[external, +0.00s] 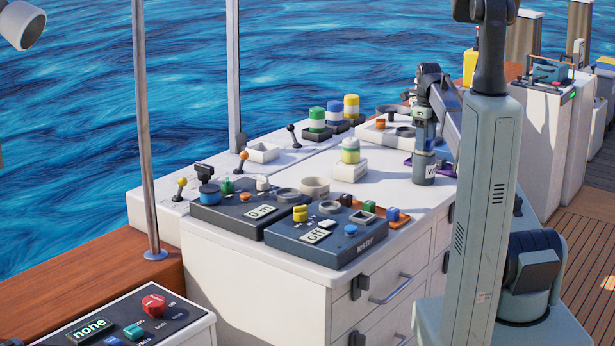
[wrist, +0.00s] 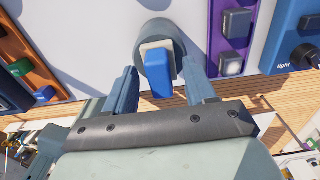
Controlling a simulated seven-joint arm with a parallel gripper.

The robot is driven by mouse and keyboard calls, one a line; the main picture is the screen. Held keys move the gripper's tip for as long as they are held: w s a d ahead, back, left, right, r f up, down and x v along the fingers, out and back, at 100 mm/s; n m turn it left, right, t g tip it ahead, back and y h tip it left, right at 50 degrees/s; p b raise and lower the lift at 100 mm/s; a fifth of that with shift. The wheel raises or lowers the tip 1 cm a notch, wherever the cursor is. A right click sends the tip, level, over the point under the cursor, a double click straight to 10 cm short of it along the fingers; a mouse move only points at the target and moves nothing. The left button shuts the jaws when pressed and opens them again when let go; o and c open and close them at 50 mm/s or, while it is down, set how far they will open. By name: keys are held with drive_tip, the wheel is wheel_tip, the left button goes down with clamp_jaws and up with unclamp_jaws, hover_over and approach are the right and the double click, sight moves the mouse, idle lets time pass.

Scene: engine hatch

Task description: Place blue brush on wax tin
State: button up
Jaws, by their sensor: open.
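The blue brush (wrist: 158,77), with a blue handle and a cream base, is in the middle of the wrist view. Its base appears to rest on the round grey top of the wax tin (wrist: 160,33). In the external view the wax tin (external: 424,172) is a grey-blue cylinder marked "W", upright near the counter's right edge. My gripper (wrist: 161,74) is open, with one finger on each side of the blue handle and visible gaps between. In the external view my gripper (external: 424,143) is just above the tin, and the brush cannot be made out there.
A purple panel (wrist: 234,35) is close right of the tin, with a blue device (wrist: 287,38) beyond. An orange panel with buttons (external: 377,217), dark control boxes (external: 325,238) and a striped green-yellow jar (external: 350,151) stand left. Bare white counter lies between.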

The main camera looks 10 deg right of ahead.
wheel_tip(320, 180, up, 12)
idle(0.6)
